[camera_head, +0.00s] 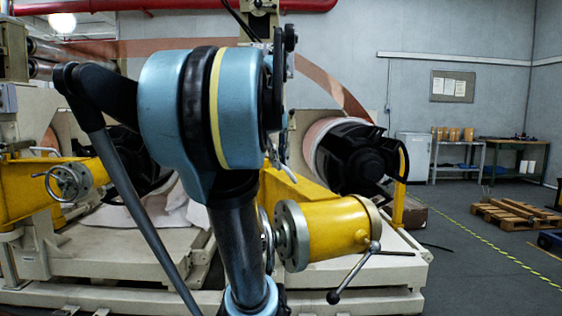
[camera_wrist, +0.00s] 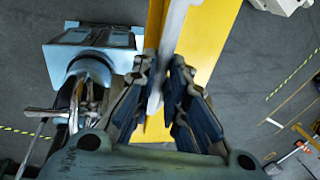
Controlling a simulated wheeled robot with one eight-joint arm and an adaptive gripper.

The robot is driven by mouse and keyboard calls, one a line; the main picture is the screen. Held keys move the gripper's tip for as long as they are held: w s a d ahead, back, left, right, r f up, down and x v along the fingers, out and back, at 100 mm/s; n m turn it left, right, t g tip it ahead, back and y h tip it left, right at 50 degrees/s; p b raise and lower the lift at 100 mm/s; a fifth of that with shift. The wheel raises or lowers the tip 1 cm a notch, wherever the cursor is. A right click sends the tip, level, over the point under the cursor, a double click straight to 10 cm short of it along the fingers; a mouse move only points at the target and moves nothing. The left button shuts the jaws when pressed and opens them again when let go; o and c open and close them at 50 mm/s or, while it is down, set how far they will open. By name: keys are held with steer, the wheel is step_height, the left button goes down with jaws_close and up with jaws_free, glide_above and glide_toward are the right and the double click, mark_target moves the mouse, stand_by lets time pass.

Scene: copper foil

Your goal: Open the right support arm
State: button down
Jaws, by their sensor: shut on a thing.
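The right support arm is a yellow beam (camera_head: 293,188) that ends in a thick yellow cylinder (camera_head: 340,229) with a grey flange and a black-knobbed lever. In the wrist view the yellow beam (camera_wrist: 208,40) runs up past my gripper. My gripper (camera_wrist: 163,68) is shut on a narrow grey bar (camera_wrist: 168,58) along the beam's left side. The bar's exact join to the beam cannot be made out. In the head view my own arm covers the middle, and my fingers are hidden behind it.
A left yellow arm with a handwheel (camera_head: 70,182) stands at the left. A copper roll with a black hub (camera_head: 350,160) is behind the right arm. The cream machine base (camera_head: 390,262) lies below. Open floor (camera_head: 465,255) is on the right, with a pallet (camera_head: 515,213) farther back.

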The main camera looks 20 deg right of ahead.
steer(key=shift+w+a+r, duration=0.1)
steer(key=shift+w+a, duration=0.05)
steer(key=shift+a, duration=0.25)
steer(key=c, duration=1.6)
jaws_free()
step_height(320, 180, up, 12)
steer(key=a, duration=0.2)
steer(key=shift+a+f, duration=0.15)
steer(key=shift+f, duration=0.05)
steer(key=shift+w, duration=0.15)
